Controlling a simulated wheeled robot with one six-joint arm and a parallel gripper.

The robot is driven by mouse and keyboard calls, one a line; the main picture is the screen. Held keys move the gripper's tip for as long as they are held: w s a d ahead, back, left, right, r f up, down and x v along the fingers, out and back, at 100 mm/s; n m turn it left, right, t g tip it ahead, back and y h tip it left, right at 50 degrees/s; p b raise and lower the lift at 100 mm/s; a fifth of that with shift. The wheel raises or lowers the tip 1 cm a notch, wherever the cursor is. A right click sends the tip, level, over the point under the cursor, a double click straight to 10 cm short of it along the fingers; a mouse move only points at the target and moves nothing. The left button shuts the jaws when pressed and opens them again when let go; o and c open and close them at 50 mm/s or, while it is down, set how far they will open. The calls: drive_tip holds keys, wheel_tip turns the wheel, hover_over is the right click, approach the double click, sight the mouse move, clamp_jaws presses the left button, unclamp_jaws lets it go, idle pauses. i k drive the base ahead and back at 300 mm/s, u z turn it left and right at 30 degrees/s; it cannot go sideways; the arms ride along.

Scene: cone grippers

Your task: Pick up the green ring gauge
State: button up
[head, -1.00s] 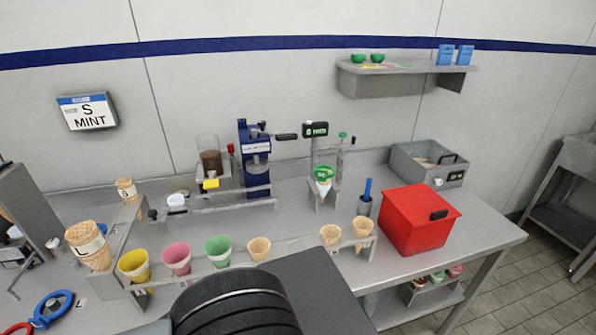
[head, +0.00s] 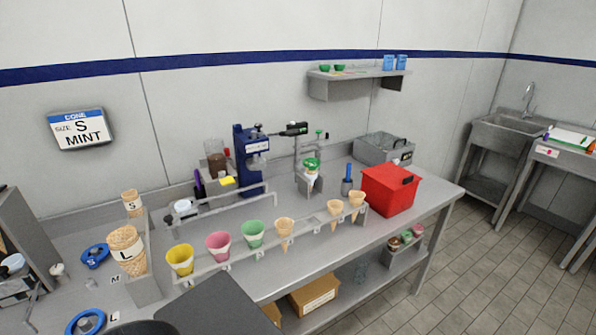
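A green ring-shaped piece (head: 311,164) sits at the top of a small metal stand near the middle of the bench, around or over a pale cone. It is small in view, and I cannot tell for sure that it is the ring gauge. Two blue rings, one further back (head: 94,256) and one nearer (head: 85,320), lie on the bench at the left, near M and L labels. My gripper is not in view; only a dark part of my arm shows at the bottom edge.
A rack (head: 262,250) along the bench front holds yellow, pink, green and tan cones. A blue press (head: 250,160) stands behind, left of the stand. A red box (head: 390,189) is at right. A wall sign (head: 80,129) reads "S MINT". Floor is clear at right.

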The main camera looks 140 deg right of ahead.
sight(312, 165)
drive_tip(key=z, duration=0.05)
drive_tip(key=i, duration=0.1)
drive_tip(key=u, duration=5.8)
drive_tip(key=i, duration=2.3)
drive_tip(key=u, duration=3.1)
